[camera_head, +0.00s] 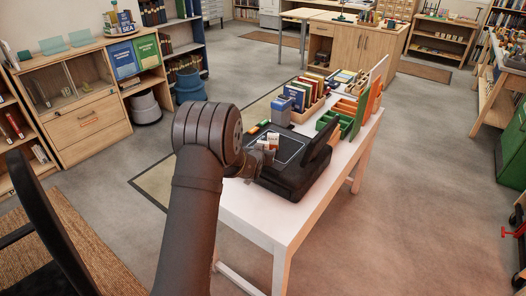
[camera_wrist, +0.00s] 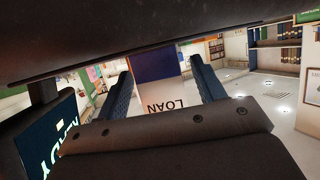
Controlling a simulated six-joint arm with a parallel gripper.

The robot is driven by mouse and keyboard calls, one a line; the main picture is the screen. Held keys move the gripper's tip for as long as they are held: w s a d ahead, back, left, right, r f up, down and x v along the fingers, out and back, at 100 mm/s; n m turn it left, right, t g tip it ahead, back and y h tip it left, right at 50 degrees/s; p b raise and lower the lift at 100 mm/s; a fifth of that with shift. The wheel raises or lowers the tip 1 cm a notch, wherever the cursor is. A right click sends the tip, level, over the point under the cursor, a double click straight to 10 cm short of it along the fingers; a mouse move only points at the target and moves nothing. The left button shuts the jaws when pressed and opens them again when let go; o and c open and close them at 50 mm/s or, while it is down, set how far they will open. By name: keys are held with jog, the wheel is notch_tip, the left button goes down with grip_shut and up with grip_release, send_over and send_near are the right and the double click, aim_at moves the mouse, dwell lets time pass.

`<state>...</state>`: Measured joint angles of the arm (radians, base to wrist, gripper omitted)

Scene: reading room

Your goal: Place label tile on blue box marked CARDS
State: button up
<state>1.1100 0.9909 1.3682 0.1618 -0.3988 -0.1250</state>
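My gripper (camera_wrist: 160,85) has its two dark blue fingers on either side of a pale label tile (camera_wrist: 168,103), which looks gripped between them. The tile carries the word LOAN, upside down in the wrist view. A dark blue surface (camera_wrist: 157,66) shows just beyond it. In the head view my gripper (camera_head: 262,153) is over the near part of the white table, with the small pale tile (camera_head: 273,141) at its tip. A blue box (camera_head: 281,111) stands farther back on the table; I cannot read its marking.
A black device (camera_head: 295,175) stands close to the right of my gripper; its screen (camera_wrist: 50,140) shows in the wrist view. A dark tray (camera_head: 288,147), a book rack (camera_head: 306,103) and green and orange dividers (camera_head: 362,113) crowd the white table (camera_head: 247,207). Its near end is clear.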

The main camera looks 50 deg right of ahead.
jog(key=shift+r, duration=0.2)
jog(key=shift+o, duration=0.5)
jog(key=v, duration=1.2)
jog(key=shift+f, duration=0.1)
jog(key=t+h, duration=0.2)
jog(key=h, duration=0.2)
send_near(263, 142)
jog(key=x, duration=0.5)
jog(key=shift+s+f, duration=0.1)
jog(key=shift+f, duration=0.3)
jog(key=shift+x, duration=2.7)
